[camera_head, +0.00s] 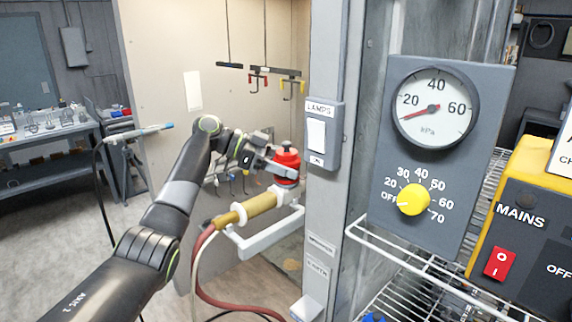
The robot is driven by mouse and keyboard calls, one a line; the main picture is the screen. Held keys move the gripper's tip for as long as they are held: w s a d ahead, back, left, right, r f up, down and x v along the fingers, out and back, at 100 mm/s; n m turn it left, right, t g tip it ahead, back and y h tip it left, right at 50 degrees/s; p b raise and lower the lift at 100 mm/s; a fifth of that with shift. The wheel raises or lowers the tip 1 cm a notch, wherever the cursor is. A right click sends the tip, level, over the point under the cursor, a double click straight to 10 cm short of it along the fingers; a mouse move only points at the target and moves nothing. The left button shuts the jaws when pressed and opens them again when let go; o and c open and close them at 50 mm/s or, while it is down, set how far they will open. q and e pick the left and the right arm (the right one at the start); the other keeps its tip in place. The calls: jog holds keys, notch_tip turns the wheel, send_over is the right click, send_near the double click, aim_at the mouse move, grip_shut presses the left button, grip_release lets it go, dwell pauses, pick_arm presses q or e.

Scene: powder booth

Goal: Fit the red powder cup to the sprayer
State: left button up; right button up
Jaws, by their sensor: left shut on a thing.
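The red powder cup (287,165) has a dark knob on top and shows in the head view a little left of the grey post. My left gripper (278,168) is shut on it. The cup is upright over the far end of the sprayer (252,208), a tan, brass-coloured body with hoses at its near end. The sprayer rests along a white bracket (262,238). The cup's base seems to meet the sprayer's top, but I cannot tell if it is seated. My right gripper is not in view.
A grey post with a LAMPS switch (316,135) stands close right of the cup. A gauge panel (433,150) and a wire shelf (420,262) are at right. Hooks (258,78) hang above. Red and pale hoses (205,270) droop below the sprayer.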

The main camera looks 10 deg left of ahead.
pick_arm(q)
jog(key=o, duration=1)
